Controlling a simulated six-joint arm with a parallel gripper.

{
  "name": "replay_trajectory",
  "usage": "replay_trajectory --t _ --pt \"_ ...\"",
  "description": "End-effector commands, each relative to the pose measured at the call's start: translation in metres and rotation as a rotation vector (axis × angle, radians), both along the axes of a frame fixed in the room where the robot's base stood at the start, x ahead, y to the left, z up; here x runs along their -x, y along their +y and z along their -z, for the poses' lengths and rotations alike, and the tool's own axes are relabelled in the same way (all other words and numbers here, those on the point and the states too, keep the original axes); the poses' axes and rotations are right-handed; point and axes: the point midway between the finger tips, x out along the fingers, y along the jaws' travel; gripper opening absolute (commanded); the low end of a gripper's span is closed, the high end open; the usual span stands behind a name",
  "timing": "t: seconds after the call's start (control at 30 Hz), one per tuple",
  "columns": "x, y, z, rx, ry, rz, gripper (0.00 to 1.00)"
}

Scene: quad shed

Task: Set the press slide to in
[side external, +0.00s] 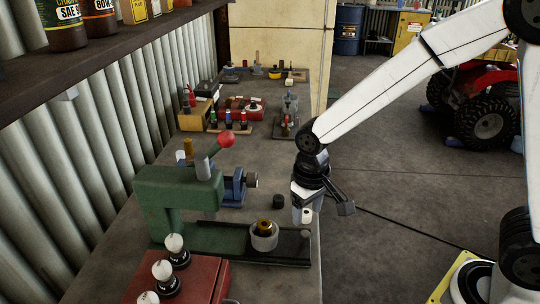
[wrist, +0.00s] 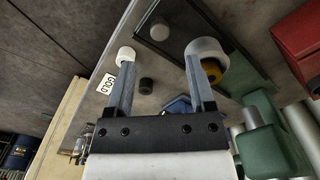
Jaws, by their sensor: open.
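The green press (side external: 180,205) stands on the bench with a red-ball lever (side external: 225,139). A dark flat slide (side external: 290,248) runs out from under it to the right, and also shows in the wrist view (wrist: 182,30). A grey ring-shaped cup (side external: 264,241) with a brass piece (side external: 265,226) inside sits on the slide; the cup also shows in the wrist view (wrist: 205,48). A small round knob (wrist: 159,30) shows on the slide. My gripper (side external: 306,215) is open and empty above the bench's right edge, near the slide's outer end. Contact cannot be told.
A black cylinder (side external: 279,201) and a blue vise-like tool (side external: 236,186) stand behind the slide. A red box (side external: 195,281) with white-topped knobs is in front. A white round piece (wrist: 126,53) and a lettered tag (wrist: 106,84) show by one finger. Open floor lies right of the bench.

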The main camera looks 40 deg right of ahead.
Motion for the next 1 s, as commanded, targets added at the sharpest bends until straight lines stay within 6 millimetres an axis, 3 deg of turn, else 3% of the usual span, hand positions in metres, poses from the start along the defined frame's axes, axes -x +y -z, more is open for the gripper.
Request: replay_trajectory --t 0.6,1.0 --pt "0.0 0.0 0.061 0.0 0.0 0.0 0.7" --pt "0.0 0.0 0.067 -0.001 -0.001 -0.001 0.7"
